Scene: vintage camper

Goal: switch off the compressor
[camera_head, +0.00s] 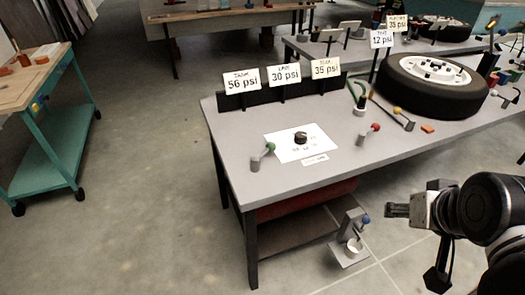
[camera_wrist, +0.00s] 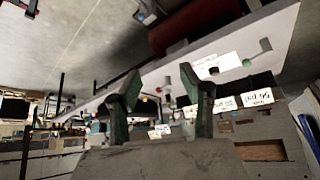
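A grey workbench (camera_head: 240,185) carries a green-knobbed lever (camera_head: 263,156), a black dial (camera_head: 300,138) on a white sheet (camera_head: 318,150), and a red-knobbed lever (camera_head: 368,132). A dark red tank (camera_head: 305,203) sits under the bench; it also shows in the wrist view (camera_wrist: 190,28). A small grey stand (camera_head: 350,242) with a blue-knobbed lever (camera_head: 365,219) and a white cup stands on the floor. I cannot tell which control belongs to the compressor. My gripper (camera_head: 390,210) is right of the bench front, apart from everything. Its fingers (camera_wrist: 161,75) are spread and empty in the wrist view.
Signs stand along the bench's back, including a "56 psi" sign (camera_head: 241,80) and a "30 psi" sign (camera_head: 284,74). A wheel (camera_head: 425,80) lies on the bench's right part. A teal cart (camera_head: 45,125) is at left. Floor between cart and bench is clear.

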